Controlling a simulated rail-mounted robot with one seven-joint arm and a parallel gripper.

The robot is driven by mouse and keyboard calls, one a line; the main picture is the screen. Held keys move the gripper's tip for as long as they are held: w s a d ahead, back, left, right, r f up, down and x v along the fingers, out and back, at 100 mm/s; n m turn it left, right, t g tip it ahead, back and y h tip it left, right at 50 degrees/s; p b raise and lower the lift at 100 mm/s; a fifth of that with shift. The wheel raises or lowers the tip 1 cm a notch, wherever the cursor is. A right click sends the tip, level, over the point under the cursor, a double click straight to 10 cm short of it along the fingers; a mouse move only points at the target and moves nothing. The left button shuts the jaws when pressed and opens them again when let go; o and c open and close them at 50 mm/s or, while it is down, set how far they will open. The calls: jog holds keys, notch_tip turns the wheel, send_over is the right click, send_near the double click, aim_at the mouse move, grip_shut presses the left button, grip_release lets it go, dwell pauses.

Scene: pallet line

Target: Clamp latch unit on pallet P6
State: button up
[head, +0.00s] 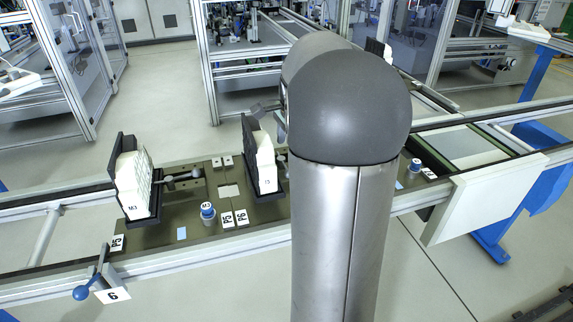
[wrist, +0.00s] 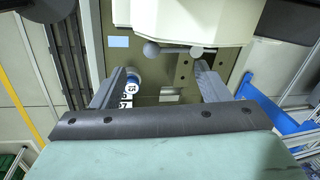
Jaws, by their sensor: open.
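An olive pallet plate (head: 140,236) lies on the line in the head view, with small tiles reading like P5 (head: 227,220) and P6 (head: 241,216). A white block marked M3 (head: 133,180) stands in a black holder at its left. A ball-ended metal latch lever (head: 182,177) sits beside that holder. A second white block (head: 265,160) stands in a black holder near my arm. In the wrist view my gripper (wrist: 161,70) is open and empty over the plate. Two grey balls (wrist: 151,48) on a rod show beyond and between its fingers, under a white body. My arm hides much of the head view.
A blue-topped cylinder (head: 208,212) stands on the plate. A blue-knobbed lever (head: 82,291) with a sign reading 6 (head: 113,295) is at the front rail. A white panel (head: 482,198) hangs at the right. Framed cells stand behind; the front floor is clear.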

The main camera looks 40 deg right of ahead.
aim_at(283, 163)
jog(key=f, duration=0.2)
jog(key=w+f, duration=0.1)
jog(key=f, duration=0.4)
jog(key=shift+w+d+f+p, duration=0.1)
jog(key=shift+w+f+p, duration=0.15)
jog(key=shift+f+p, duration=0.05)
jog(key=shift+s, duration=0.1)
grip_shut()
